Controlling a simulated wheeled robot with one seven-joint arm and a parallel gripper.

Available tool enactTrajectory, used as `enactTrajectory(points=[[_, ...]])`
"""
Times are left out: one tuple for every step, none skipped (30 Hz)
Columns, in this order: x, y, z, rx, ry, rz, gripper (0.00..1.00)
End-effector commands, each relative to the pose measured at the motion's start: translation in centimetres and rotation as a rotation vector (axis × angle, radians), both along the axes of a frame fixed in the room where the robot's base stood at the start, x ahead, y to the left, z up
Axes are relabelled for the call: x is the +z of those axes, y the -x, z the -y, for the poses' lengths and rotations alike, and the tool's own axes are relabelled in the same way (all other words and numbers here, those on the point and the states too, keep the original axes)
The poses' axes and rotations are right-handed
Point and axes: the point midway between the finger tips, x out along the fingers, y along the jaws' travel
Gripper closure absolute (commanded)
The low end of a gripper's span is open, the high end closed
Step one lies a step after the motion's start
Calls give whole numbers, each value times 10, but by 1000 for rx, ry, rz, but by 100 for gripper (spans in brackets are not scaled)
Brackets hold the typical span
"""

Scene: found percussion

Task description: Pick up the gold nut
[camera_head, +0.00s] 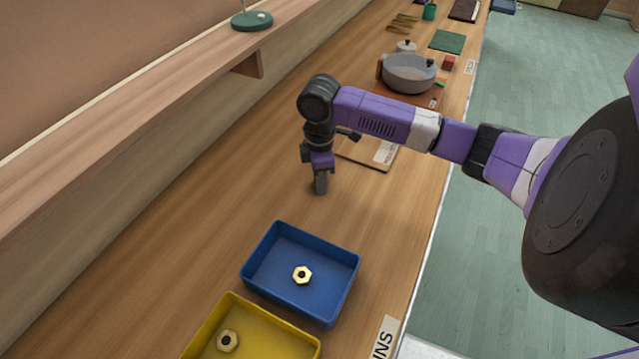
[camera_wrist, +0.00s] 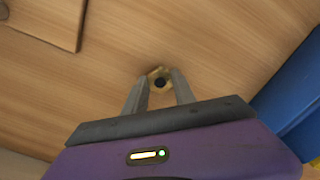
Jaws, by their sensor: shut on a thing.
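My gripper (camera_head: 320,184) points down at the wooden bench top, behind the blue tray. In the wrist view my gripper (camera_wrist: 158,88) has its two fingertips on either side of a gold nut (camera_wrist: 158,72) with a dark hole, and it is shut on it. The fingers hide this nut in the head view. I cannot tell whether the nut touches the bench. Another gold nut (camera_head: 302,275) lies in the blue tray (camera_head: 262,289). One more nut (camera_head: 228,341), pale gold, lies in the yellow tray (camera_head: 262,319).
A board with a label (camera_head: 384,153) lies beyond my gripper, partly behind my arm. A grey pot (camera_head: 408,74) stands farther back. A wooden shelf (camera_head: 150,100) with a green lamp base (camera_head: 251,21) runs along the left. The bench around my gripper is clear.

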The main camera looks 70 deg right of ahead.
Motion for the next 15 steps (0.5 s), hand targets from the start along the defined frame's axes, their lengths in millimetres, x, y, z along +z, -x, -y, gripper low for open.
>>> enactTrajectory(points=[[0, 0, 0, 0, 1, 1, 100], [0, 0, 0, 0, 0, 0, 100], [0, 0, 0, 0, 1, 1, 100], [1, 0, 0, 0, 1, 1, 100], [1, 0, 0, 0, 1, 1, 100], [3, 0, 0, 0, 1, 1, 100], [4, 0, 0, 0, 1, 1, 100], [6, 0, 0, 0, 1, 1, 100], [9, 0, 0, 0, 0, 1, 100], [11, -1, 0, 1, 0, 1, 100], [14, -1, 0, 1, 1, 3, 100], [19, -1, 0, 1, 1, 2, 100], [23, -1, 0, 1, 1, 2, 100], [28, -1, 0, 2, 3, 3, 100], [36, -1, 0, 3, 3, 3, 100]])
